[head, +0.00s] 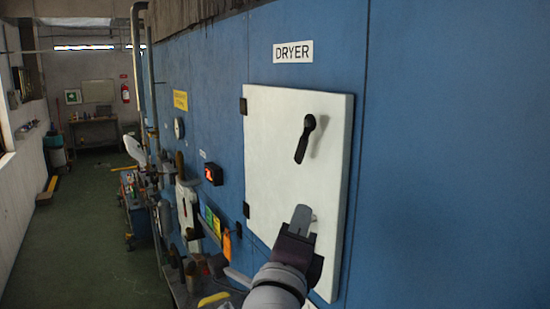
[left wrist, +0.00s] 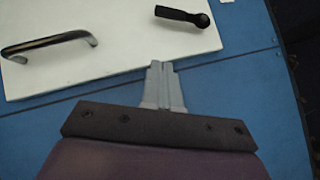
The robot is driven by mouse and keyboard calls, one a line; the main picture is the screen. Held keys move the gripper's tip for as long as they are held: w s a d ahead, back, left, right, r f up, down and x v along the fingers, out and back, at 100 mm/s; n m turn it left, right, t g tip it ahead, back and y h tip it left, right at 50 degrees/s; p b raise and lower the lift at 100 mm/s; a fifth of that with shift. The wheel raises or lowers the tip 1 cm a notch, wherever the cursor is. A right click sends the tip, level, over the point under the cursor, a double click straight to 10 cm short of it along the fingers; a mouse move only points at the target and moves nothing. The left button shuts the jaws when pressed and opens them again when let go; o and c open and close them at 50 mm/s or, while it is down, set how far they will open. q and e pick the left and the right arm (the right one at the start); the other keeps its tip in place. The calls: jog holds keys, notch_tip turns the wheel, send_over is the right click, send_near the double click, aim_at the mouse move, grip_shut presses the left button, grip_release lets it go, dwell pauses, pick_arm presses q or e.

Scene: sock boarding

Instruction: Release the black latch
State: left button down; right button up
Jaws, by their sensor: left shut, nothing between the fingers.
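The black latch (head: 306,138) is a short lever with a round knob on the upper part of the white dryer door (head: 275,150). It hangs slanting down to the left from its knob. It also shows in the left wrist view, the latch (left wrist: 183,16) lying near the top of the picture. My left gripper (head: 301,212) is shut and empty, in front of the door's lower part and below the latch, apart from it. In the left wrist view its closed fingertips (left wrist: 160,64) overlap the door's edge. My right gripper is not in view.
A black bar handle (left wrist: 48,43) is on the door, mostly hidden behind my gripper in the head view. The blue wall panel (head: 450,150) right of the door is clear. A cluttered bench (head: 180,285) with tools runs along the wall at the left.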

pick_arm(q)
jog(key=p, duration=0.6)
send_near(304, 141)
jog(key=w+d+f, duration=0.3)
jog(key=w+d, duration=0.1)
jog(key=w+a+p, duration=0.2)
jog(key=w, duration=0.1)
jog(key=shift+a+r, duration=0.3)
jog(key=shift+r, duration=0.1)
jog(key=shift+d, duration=0.1)
jog(key=shift+w, duration=0.1)
